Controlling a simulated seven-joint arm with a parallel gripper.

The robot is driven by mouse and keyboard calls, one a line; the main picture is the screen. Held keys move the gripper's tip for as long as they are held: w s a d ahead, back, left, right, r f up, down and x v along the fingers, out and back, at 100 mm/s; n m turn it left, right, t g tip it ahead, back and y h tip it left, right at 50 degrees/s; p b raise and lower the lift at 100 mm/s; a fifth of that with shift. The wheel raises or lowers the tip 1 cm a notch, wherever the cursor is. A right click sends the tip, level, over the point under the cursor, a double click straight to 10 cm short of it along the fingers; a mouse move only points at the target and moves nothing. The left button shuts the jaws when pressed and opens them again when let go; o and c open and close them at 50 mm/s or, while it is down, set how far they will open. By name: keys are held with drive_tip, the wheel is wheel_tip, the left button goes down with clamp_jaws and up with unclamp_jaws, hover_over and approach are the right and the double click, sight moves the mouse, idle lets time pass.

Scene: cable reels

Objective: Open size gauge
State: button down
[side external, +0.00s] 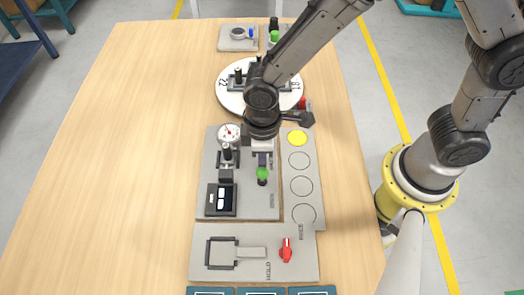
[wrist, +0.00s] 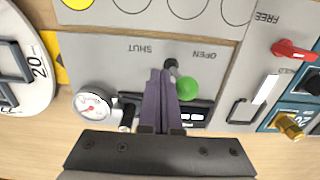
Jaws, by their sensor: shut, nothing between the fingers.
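The size gauge is a grey panel (side external: 208,165) with a round white dial (side external: 229,132) that has a red needle, a black clamp and a dark display box (side external: 221,199). Its lever has a green ball knob (side external: 262,174) and a dark stem, beside the printed words SHUT and OPEN. In the wrist view the green knob (wrist: 187,89) leans toward OPEN. The dial (wrist: 92,106) shows left of my fingers there. My gripper (side external: 263,160) is shut and empty, low over the panel, on the SHUT side of the knob. Its fingertips (wrist: 161,74) are close beside the knob; I cannot tell whether they touch.
A numbered white turntable (side external: 232,104) stands behind the gauge. A panel with circles and a yellow disc (side external: 298,138) lies to the right. A front panel carries a red switch (side external: 287,250) and a frame. Teal trays (side external: 261,292) sit at the front edge. The left table is clear.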

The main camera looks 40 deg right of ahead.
idle(0.4)
drive_tip(key=shift+w+d, duration=0.35)
drive_tip(key=shift+r, duration=0.15)
wheel_tip(320, 180, up, 7)
drive_tip(key=c, duration=1.6)
unclamp_jaws()
